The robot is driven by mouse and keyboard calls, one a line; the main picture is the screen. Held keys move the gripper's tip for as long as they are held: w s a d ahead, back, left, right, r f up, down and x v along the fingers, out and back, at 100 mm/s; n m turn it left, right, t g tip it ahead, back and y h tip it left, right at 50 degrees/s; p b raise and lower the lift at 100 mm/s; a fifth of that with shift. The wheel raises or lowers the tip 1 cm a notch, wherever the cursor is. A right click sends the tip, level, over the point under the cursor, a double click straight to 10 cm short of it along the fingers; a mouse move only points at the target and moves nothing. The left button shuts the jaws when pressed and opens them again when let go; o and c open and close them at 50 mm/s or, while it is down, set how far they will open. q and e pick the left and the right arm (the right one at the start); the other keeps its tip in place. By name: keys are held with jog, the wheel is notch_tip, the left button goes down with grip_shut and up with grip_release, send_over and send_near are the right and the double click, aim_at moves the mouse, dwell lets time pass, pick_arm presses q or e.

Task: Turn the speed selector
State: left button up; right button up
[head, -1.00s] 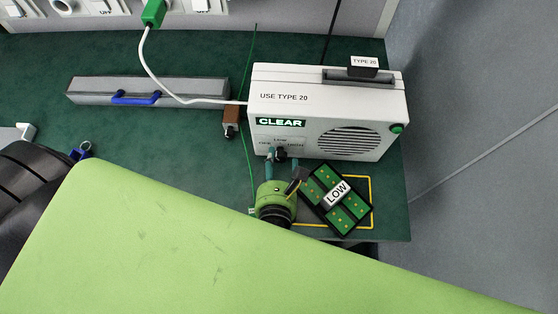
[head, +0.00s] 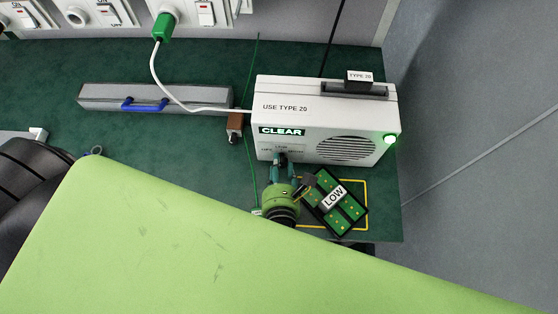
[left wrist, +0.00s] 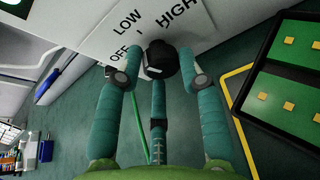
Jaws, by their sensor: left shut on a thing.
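The speed selector (left wrist: 161,60) is a black knob on the front of a white box (head: 230,0)-free panel marked OFF, LOW and HIGH in the left wrist view. The white machine (head: 330,105) carries the label "USE TYPE 20" and a display (head: 282,131) reading CLEAR. My left gripper (head: 283,159) is at the machine's lower front left, its teal fingers on either side of the knob. In the left wrist view the left gripper (left wrist: 158,76) is shut on the knob. The knob's pointing direction is unclear. My right gripper is out of view.
A grey case with a blue handle (head: 144,104) lies left. A white cable (head: 165,84) runs from a green plug (head: 166,26) to the machine.

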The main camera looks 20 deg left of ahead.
pick_arm(q)
jog(key=shift+s+d+m+y+p, duration=0.15)
jog(key=shift+d+m+y+p, duration=0.2)
jog(key=shift+m+p, duration=0.55)
jog(key=shift+a+f+y+p, duration=0.1)
jog(key=shift+f+y+p, duration=0.15)
jog(key=shift+p, duration=0.3)
jog(key=shift+f, duration=0.1)
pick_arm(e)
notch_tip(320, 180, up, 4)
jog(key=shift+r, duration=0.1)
pick_arm(q)
jog(key=shift+s, duration=0.1)
jog(key=o, duration=0.9)
jog(key=shift+o, duration=0.8)
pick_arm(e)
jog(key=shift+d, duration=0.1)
pick_arm(q)
jog(key=v, duration=1.2)
